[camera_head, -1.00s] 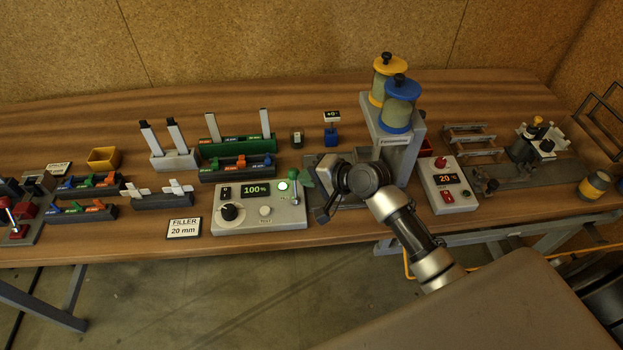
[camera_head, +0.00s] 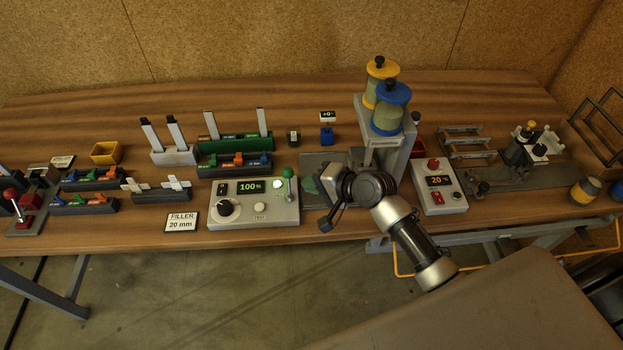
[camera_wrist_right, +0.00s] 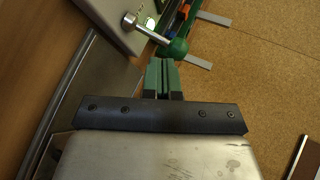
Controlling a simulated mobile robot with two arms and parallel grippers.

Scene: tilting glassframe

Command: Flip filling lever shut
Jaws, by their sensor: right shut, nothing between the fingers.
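The filling lever is a metal rod with a green ball knob (camera_head: 288,173) at the right end of the light grey control box (camera_head: 235,219). In the head view it stands roughly upright. The right wrist view shows its rod and green knob (camera_wrist_right: 175,48) just beyond my fingertips, with no clear contact. My right gripper (camera_head: 311,187) is just right of the lever, partly hidden by my own wrist. In the wrist view its green fingers (camera_wrist_right: 163,64) are together and empty. My left gripper is not in view.
The control box shows 100 % (camera_head: 249,187) and a lit button (camera_head: 278,184). A machine with yellow and blue-lidded jars (camera_head: 388,115) stands behind my right wrist. A second control box (camera_head: 438,188) is to its right. Racks with coloured clips (camera_head: 235,160) stand on the left.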

